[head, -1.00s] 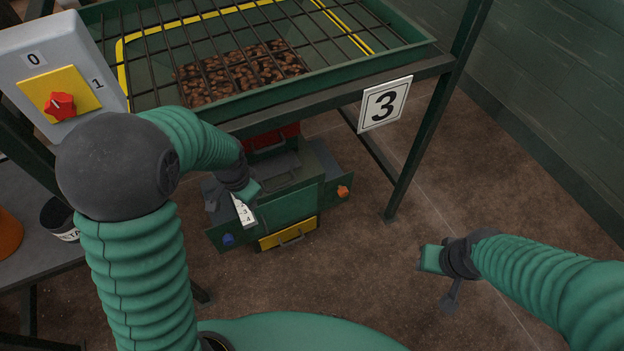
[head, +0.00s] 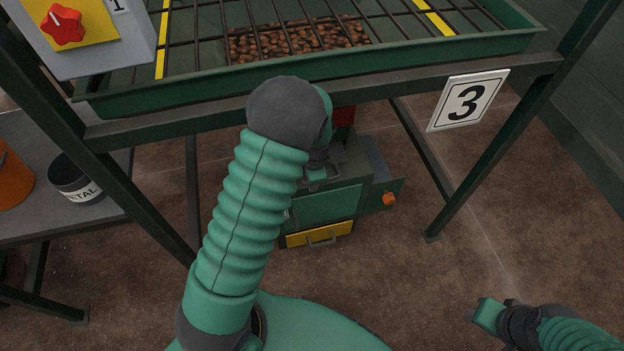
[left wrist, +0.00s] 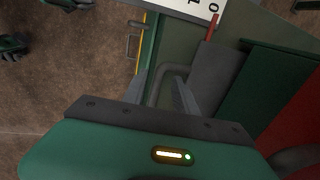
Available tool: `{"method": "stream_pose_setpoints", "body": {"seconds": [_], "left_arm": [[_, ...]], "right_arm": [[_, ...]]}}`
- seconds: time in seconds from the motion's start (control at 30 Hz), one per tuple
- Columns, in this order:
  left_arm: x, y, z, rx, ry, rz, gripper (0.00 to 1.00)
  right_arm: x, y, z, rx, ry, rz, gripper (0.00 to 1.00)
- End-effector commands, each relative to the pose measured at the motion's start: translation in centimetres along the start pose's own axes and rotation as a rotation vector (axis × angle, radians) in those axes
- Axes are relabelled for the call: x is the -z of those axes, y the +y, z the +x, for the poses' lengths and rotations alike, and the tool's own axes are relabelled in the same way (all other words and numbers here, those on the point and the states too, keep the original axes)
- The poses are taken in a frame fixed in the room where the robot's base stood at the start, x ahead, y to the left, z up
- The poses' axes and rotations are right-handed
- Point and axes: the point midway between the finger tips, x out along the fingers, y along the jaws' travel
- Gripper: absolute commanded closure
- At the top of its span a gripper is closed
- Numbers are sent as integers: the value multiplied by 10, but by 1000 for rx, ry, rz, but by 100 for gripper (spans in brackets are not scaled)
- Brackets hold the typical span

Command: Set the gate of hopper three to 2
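Hopper three stands under the grated green tray, marked by the 3 sign (head: 468,101). Its green box (head: 325,207) is partly hidden behind my left arm. In the left wrist view, the white number scale (left wrist: 196,8) shows a 0, and a red pointer (left wrist: 212,27) lies beside that 0. The grey gate plate (left wrist: 204,68) carries a bent grey handle (left wrist: 165,82). My left gripper (left wrist: 163,88) has its fingers apart, one on each side of the handle, with gaps visible. My right gripper (head: 480,312) is at the lower right, away from the hopper; its fingers are unclear.
A yellow drawer (head: 320,235) and an orange knob (head: 389,199) are on the hopper's front and side. Green frame posts stand left and right. A switch box (head: 95,35) with a red knob hangs at upper left. A dark tin (head: 76,180) stands on the left table.

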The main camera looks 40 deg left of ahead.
Motion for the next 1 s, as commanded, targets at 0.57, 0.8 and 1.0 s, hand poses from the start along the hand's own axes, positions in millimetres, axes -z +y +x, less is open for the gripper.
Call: {"method": "stream_pose_setpoints", "body": {"seconds": [0.57,0.8,1.0], "left_arm": [[0,0,0,-1,-1,0,100],[-1,0,0,-2,-3,-1,100],[-1,1,0,-3,-4,-1,100]], "right_arm": [[0,0,0,0,0,0,64],[0,0,0,0,0,0,64],[0,0,0,0,0,0,64]]}}
